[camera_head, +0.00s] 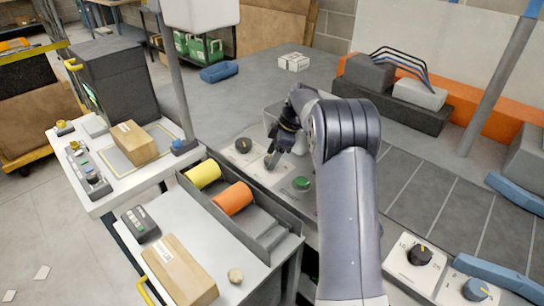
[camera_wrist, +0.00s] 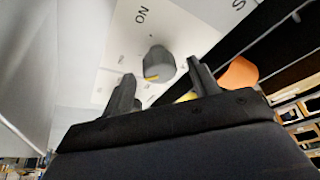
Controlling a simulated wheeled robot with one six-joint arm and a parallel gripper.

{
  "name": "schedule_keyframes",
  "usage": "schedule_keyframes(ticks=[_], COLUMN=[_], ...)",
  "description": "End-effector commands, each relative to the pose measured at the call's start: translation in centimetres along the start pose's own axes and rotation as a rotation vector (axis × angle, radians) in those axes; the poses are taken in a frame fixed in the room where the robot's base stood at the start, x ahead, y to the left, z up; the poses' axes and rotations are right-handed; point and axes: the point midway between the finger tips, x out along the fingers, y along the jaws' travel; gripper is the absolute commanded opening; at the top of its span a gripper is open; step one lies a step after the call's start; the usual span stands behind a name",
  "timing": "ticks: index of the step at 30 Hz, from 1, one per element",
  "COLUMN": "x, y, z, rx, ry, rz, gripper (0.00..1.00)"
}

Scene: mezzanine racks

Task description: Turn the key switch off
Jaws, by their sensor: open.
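A grey rotary knob with a yellow pointer line (camera_wrist: 159,64) stands on a white plate (camera_wrist: 118,60) printed with "ON", in the wrist view. It lies ahead of my gripper (camera_wrist: 163,85), roughly between the lines of the two open, spread fingers, and no finger visibly touches it. In the head view my gripper (camera_head: 272,158) reaches down over the grey control panel, just right of a dark knob (camera_head: 243,145) on a pale plate. I cannot tell for sure that this is the same knob. No thing is labelled readably as the key switch.
A green button (camera_head: 302,183) sits right of my gripper. A grey tray (camera_head: 276,236) holds a yellow cylinder (camera_head: 203,174) and an orange cylinder (camera_head: 232,198). More knobs (camera_head: 420,254) stand at lower right. A thin post (camera_head: 179,80) rises at left of the panel.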

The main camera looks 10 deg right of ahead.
Motion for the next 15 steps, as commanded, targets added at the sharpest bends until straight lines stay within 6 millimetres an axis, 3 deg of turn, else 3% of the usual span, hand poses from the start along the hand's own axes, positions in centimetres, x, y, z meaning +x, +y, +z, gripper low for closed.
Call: schedule_keyframes(ticks=[9, 15], x=[-6.5, -9.1], y=[0.1, 0.1], z=[0.0, 0.0], rx=[0.000, -0.001], ry=[0.000, 0.000], rz=[0.007, 0.003], gripper=[0.57, 0.57])
